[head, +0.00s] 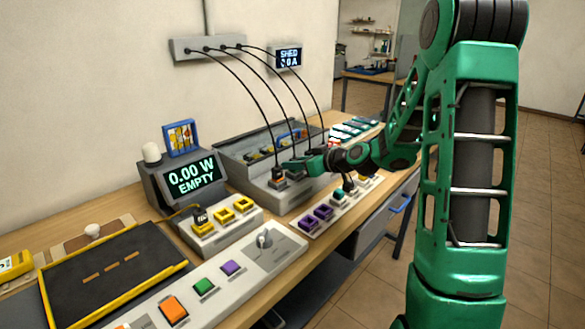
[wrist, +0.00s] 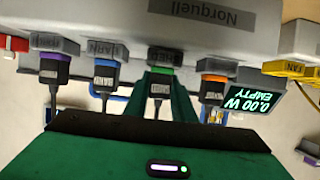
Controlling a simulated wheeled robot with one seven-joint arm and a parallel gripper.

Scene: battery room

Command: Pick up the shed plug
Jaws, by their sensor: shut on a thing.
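The shed plug (wrist: 158,88) is a dark plug with a green band, at the middle of the wrist view. In the head view my gripper (head: 297,165) reaches over the grey socket box from the right and largely hides the plug. The plug looks seated in its socket.
Purple-banded (wrist: 55,68), blue-banded (wrist: 105,72) and orange-banded (wrist: 212,88) plugs stand close beside mine. Black cables rise to a wall box (head: 207,47) next to a SHED screen (head: 288,57). A meter (head: 190,178) reads 0.00 W EMPTY.

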